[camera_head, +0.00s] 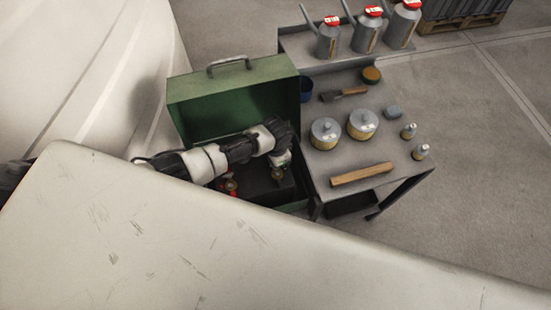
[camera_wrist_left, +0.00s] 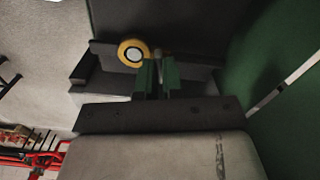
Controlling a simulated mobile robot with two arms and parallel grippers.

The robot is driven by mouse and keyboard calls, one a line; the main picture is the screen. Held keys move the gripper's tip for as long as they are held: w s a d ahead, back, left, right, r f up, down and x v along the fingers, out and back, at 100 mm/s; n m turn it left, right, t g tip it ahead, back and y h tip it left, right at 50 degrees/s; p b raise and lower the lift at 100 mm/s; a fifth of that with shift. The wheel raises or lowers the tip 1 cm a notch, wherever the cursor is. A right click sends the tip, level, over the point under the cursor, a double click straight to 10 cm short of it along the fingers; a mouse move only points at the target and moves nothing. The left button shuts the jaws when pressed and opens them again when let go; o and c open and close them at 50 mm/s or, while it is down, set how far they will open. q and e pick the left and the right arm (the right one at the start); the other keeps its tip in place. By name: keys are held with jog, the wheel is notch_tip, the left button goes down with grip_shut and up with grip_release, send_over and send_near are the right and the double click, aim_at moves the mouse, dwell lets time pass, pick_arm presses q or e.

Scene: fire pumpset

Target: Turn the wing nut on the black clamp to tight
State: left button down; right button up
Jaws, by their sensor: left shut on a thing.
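My left gripper (camera_wrist_left: 159,76) reaches down into an open green box (camera_head: 232,93), and its tips are hard to see in the head view. In the left wrist view its two green fingers are close together, shut on a small part (camera_wrist_left: 160,56) that sticks up between them. This part stands where the wing nut would be, but its wings are not clear. A dark block (camera_wrist_left: 104,58), which may be the black clamp, lies behind the fingers. A brass-yellow round piece with a pale face (camera_wrist_left: 133,53) is beside the fingertips. My right gripper is not in view.
A grey cart (camera_head: 335,160) with tins, a brush (camera_head: 343,94) and a wooden bar (camera_head: 361,174) stands right of the box. A scratched cream panel (camera_head: 130,240) fills the foreground and hides the box's lower left. Red and brass parts (camera_head: 231,186) sit in the box.

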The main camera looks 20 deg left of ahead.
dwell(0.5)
pick_arm(q)
jog(key=c, duration=1.3)
grip_release()
jog(key=shift+o, duration=0.2)
notch_tip(320, 180, up, 11)
jog(key=shift+f, duration=0.1)
